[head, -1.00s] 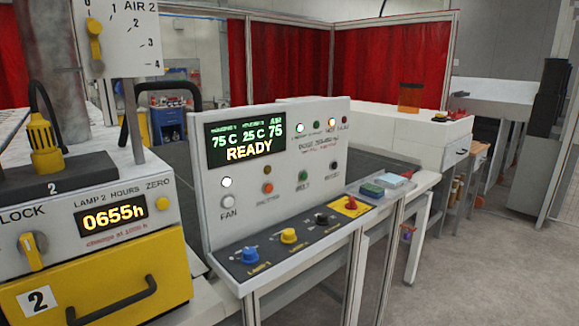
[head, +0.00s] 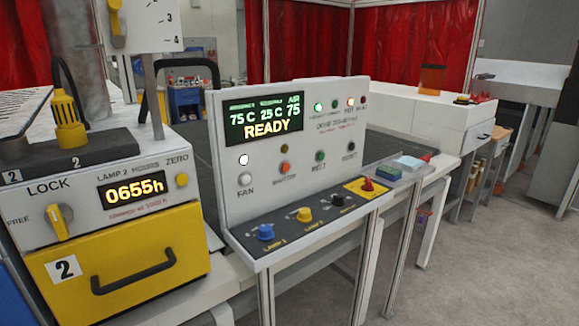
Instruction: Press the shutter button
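The grey-white control panel (head: 228,215) stands in the middle of the head view. Its orange shutter button (head: 285,168) sits in the row below the display, with a small, mostly unreadable label under it. A dark, unlit lamp (head: 284,148) is just above that button. The display (head: 262,120) reads READY, with 75 C, 25 C and AIR 75. The fan button (head: 245,179) is to the left, under a lit white lamp (head: 244,160). The green belt button (head: 320,155) and a dark button (head: 351,146) are to the right. Neither gripper is in view.
A sloped lower panel carries a blue knob (head: 265,232), a yellow knob (head: 304,214), a black knob (head: 338,200) and a red switch (head: 367,184) on yellow. At left is a lamp unit with a yellow drawer (head: 120,285) and protruding black handle. Open floor lies at right.

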